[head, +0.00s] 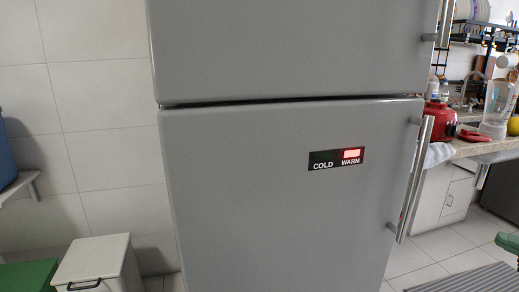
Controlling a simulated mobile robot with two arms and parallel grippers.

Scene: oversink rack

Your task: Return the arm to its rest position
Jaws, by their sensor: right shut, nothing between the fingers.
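Neither of my grippers can be made out in the head view. No task object other than my arm is named, and no part of an arm shows clearly. A large grey fridge (280,200) fills the middle of the view. Its upper door (290,45) and lower door look shut. A small dark panel (336,159) on the lower door reads COLD and WARM, with the light over WARM lit.
The fridge's lower handle (409,190) sticks out on its right. A white bin (95,262) stands at lower left. A counter (480,149) with a red appliance (440,122) and a clear jug (496,112) is at right. A green object (509,243) is cut off at the right edge.

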